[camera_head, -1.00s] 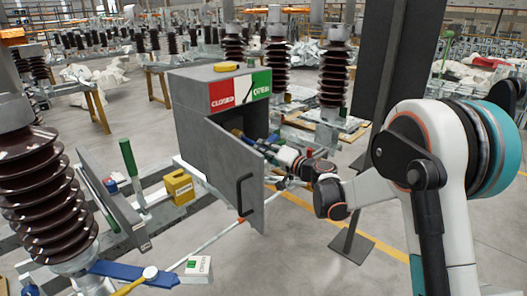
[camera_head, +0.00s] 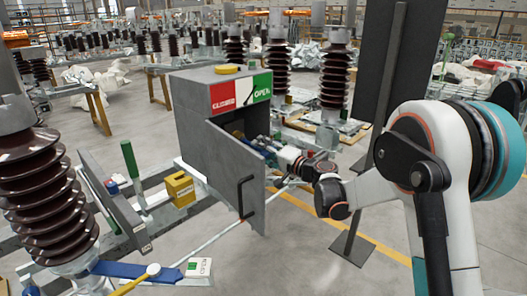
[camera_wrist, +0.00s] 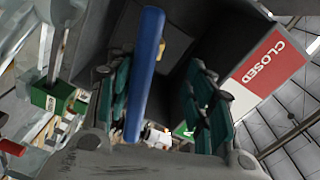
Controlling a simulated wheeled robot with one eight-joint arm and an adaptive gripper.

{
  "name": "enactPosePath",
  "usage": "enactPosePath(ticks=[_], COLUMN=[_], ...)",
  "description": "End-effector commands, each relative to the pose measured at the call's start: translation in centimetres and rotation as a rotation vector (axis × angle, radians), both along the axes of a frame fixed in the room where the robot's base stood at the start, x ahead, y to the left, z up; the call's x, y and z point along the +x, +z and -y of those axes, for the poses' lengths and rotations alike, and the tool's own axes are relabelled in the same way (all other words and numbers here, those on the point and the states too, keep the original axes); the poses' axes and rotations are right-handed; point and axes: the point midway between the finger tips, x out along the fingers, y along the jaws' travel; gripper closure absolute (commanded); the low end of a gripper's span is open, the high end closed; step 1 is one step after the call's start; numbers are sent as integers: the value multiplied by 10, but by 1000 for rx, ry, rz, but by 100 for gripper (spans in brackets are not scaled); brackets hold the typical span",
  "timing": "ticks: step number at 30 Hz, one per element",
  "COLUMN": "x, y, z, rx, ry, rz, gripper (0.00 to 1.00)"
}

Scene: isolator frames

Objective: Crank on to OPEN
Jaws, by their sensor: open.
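The grey drive box (camera_head: 205,135) has a yellow knob on top, a red CLOSED label (camera_head: 235,95) and a green-and-white OPEN label (camera_head: 262,88). Its door (camera_head: 236,185) stands open. My gripper (camera_head: 262,145) reaches into the box behind the door, its fingertips partly hidden. In the wrist view, a blue bar (camera_wrist: 146,60), apparently the crank's handle, stands between the open green-padded fingers (camera_wrist: 160,92). Whether either finger touches it cannot be told. The CLOSED label (camera_wrist: 265,65) also shows there, to the right.
A dark panel on a stand (camera_head: 385,110) is right of the box. A brown insulator (camera_head: 40,195), a yellow block (camera_head: 180,187) and a blue lever (camera_head: 135,271) are at the left.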

Motion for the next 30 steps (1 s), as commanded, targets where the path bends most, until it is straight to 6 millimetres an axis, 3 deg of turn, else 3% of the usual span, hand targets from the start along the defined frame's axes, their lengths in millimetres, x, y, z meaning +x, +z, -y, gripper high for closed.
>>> enactPosePath(ticks=[8,12,23,30], x=[0,0,0,-20], y=[0,0,0,1], z=[1,1,2,26], rx=[-1,-1,-1,-1], ry=[-1,-1,-2,-3], rz=[0,0,1,0], gripper=[52,28,28,28])
